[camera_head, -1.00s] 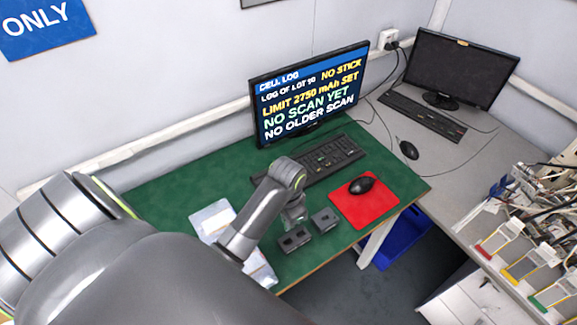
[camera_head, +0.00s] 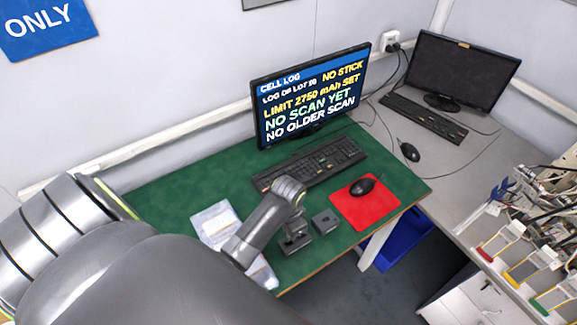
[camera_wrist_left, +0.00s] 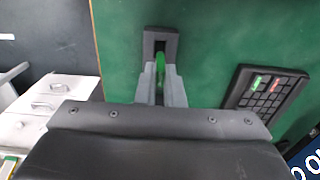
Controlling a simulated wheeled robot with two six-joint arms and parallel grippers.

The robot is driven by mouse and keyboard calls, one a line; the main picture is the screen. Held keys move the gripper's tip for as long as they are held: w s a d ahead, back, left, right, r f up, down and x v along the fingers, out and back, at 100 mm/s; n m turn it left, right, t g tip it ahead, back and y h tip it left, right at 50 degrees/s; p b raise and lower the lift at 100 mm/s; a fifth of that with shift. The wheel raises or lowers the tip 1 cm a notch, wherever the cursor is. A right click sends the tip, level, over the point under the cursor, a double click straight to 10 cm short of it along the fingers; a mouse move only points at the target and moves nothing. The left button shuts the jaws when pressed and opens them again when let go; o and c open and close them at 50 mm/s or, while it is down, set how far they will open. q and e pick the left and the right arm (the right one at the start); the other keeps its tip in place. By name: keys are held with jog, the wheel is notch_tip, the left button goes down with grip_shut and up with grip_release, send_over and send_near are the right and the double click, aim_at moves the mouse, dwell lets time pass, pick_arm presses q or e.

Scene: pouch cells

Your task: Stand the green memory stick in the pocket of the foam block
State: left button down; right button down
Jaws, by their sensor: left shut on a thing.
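My left gripper (camera_wrist_left: 160,88) is shut on the green memory stick (camera_wrist_left: 160,68), which shows as a thin green strip between the fingers in the left wrist view. A dark grey foam block (camera_wrist_left: 173,36) with a dark slot lies right by the fingertips; the stick's end is at or over that slot, and I cannot tell whether it is inside. In the head view the left gripper (camera_head: 291,222) is low over this left block (camera_head: 296,244), and the stick cannot be made out. My right gripper is not in view.
The red mouse mat (camera_head: 350,211), black mouse (camera_head: 362,187) and keyboard (camera_head: 310,167) lie beyond. Clear bags (camera_head: 216,222) lie at left. The monitor (camera_head: 310,100) stands behind. The green table's front edge is close.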

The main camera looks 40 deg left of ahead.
pick_arm(q)
jog(key=shift+f+b, duration=0.45)
jog(key=shift+f, duration=1.4)
jog(key=c, duration=1.5)
grip_release()
